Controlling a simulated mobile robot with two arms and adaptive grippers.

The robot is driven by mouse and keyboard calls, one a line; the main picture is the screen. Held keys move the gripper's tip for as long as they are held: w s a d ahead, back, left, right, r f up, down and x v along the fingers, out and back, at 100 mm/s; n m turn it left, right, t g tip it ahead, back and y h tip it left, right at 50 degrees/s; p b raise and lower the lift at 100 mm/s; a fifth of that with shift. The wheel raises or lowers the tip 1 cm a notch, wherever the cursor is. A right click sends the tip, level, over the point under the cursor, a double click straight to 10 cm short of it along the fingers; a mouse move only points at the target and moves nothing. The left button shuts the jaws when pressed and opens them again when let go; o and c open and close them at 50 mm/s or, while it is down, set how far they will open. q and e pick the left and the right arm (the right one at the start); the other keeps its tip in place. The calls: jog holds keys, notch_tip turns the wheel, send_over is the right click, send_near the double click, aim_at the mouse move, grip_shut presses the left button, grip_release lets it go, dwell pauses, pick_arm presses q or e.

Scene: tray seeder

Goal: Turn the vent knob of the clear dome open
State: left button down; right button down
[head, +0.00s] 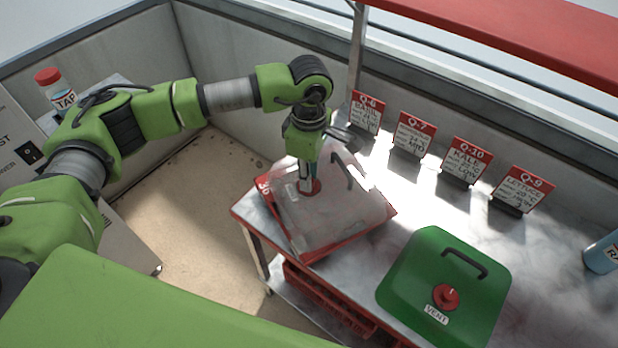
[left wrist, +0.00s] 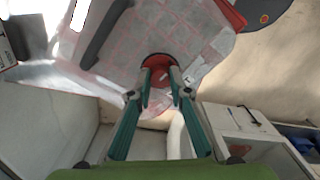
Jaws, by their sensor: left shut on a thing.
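The clear dome (head: 345,207) sits over a red tray (head: 385,216) at the left end of the metal bench, and it also shows in the left wrist view (left wrist: 195,30). A dark handle (head: 343,171) is on its top. Its red vent knob (head: 313,187) is partly hidden by my left gripper (head: 305,181). In the left wrist view the fingers of my left gripper (left wrist: 159,88) are closed on the red knob (left wrist: 158,62). A small white label lies beside the knob. My right gripper is not in view.
A green dome (head: 425,262) with its own red knob (head: 446,297) and VENT label stands to the right. Several red-topped cards (head: 413,134) line the back of the bench. A blue bottle (head: 603,253) is at the right edge. A red shelf (head: 520,40) hangs above.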

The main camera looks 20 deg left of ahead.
pick_arm(q)
jog(key=c, duration=1.9)
grip_release()
notch_tip(320, 180, up, 12)
jog(key=shift+r, duration=0.1)
